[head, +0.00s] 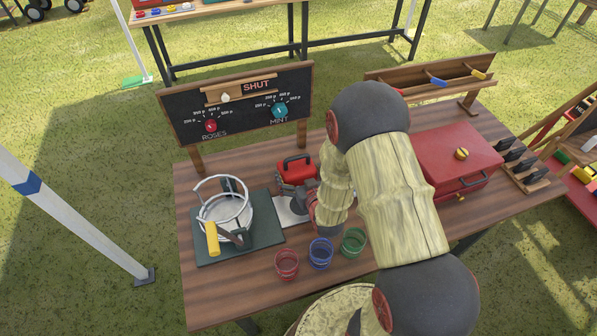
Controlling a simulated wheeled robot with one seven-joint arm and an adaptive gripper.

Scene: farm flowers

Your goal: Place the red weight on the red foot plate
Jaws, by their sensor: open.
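A red block with a black handle (296,168), which looks like the red weight, stands on the wooden table (215,300) below the chalkboard. My gripper (304,196) is low over the table, just in front of the red block. My arm hides part of it, and I cannot tell whether it touches the block. The gripper is open. I see no red foot plate. A white pole with a blue band at left stands on a grey foot plate (144,276) on the grass. Another white pole at the back left has a green piece (137,80) at its foot.
Red (287,263), blue (320,251) and green (353,241) cups line the front. A red lidded box (455,160) stands right. The chalkboard (237,104) rises behind.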

